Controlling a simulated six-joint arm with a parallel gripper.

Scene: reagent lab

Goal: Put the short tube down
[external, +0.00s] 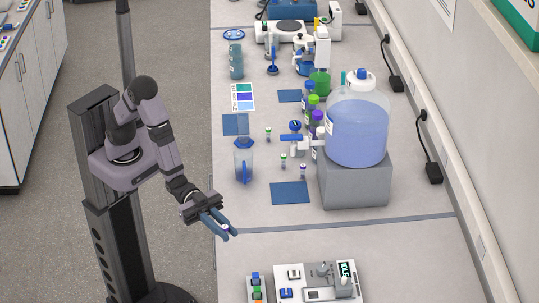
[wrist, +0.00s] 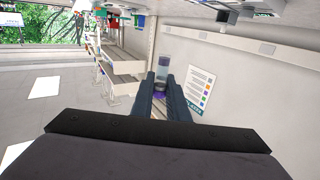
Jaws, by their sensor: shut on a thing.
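My gripper (external: 226,233) is shut on a short tube with a purple cap. It shows between the fingers in the wrist view, its clear body (wrist: 164,66) beyond the purple cap (wrist: 158,92). In the external view only a small pale and purple bit of the tube (external: 225,229) shows at the fingertips. My gripper is by the bench's left edge, near the seam; its height above the bench is hard to tell. Other short tubes stand on the bench: two green-capped ones (external: 268,133) (external: 283,160) and a purple-capped one (external: 303,170).
A blue mat (external: 290,193) lies bare beyond my gripper, with another mat (external: 236,124) farther back. A large carboy (external: 356,130) sits on a grey block. A device (external: 318,284) stands in front. The bench around the seam is clear.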

